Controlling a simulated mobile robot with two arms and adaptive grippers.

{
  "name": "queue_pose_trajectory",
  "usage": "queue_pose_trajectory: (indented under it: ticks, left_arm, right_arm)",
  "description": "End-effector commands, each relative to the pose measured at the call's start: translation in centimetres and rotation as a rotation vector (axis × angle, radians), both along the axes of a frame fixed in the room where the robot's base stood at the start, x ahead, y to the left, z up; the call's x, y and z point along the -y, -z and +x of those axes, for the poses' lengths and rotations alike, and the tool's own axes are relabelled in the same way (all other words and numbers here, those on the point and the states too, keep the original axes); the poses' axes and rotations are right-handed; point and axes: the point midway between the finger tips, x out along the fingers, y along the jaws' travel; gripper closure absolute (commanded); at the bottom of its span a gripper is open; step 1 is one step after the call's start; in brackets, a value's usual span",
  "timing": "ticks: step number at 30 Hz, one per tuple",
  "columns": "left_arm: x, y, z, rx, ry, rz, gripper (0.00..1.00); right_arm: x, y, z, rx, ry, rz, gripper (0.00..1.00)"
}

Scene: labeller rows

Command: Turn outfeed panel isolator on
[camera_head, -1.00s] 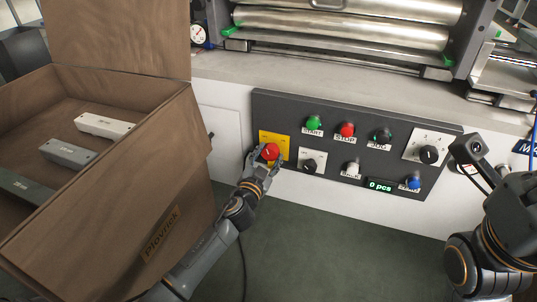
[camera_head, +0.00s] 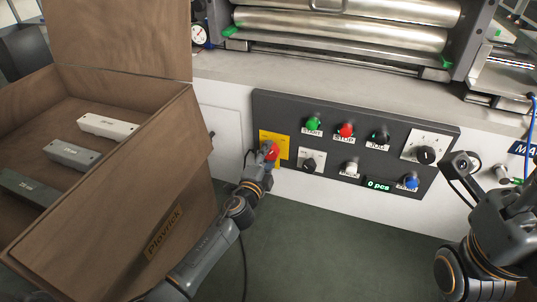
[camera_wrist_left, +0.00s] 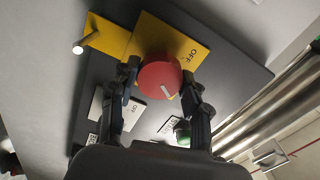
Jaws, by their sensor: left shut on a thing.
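The outfeed panel isolator is a red round knob (camera_head: 270,151) on a yellow plate (camera_head: 279,139) at the left end of the dark control panel. My left gripper (camera_head: 268,155) is shut on the red knob. In the left wrist view its fingers sit on either side of the knob (camera_wrist_left: 160,76). A white mark shows on the knob face, and "OFF" is printed on the yellow plate (camera_wrist_left: 188,55). No ON label of the isolator is readable. My right gripper (camera_head: 463,165) is at the right, apart from the panel; its finger opening is unclear.
The control panel (camera_head: 330,125) also carries green, red and black buttons, a black selector (camera_head: 309,164), a larger black knob (camera_head: 426,155), a blue button (camera_head: 410,181) and a "0 pcs" display (camera_head: 378,185). A brown open box (camera_head: 185,200) stands close left of my left arm. Rollers lie above.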

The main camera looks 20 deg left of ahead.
Motion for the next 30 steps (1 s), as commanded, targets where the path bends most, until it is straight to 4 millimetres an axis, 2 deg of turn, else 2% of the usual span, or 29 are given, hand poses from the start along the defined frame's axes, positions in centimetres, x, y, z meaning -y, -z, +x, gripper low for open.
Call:
queue_pose_trajectory:
  ticks: [12, 29, 30]
  left_arm:
    - [0.07, 0.06, -0.02, 0.006, 0.001, 0.192, 0.84]
    - [0.10, 0.11, -0.03, 0.006, 0.002, 0.220, 0.84]
    - [0.10, 0.11, -0.03, 0.006, 0.002, 0.220, 0.47]
  right_arm:
    - [0.01, 0.23, 0.16, -0.010, -0.001, -0.001, 0.68]
    - [-0.01, 0.30, 0.26, -0.015, -0.001, 0.000, 0.68]
    - [-0.02, 0.31, 0.27, -0.015, -0.001, 0.000, 0.68]
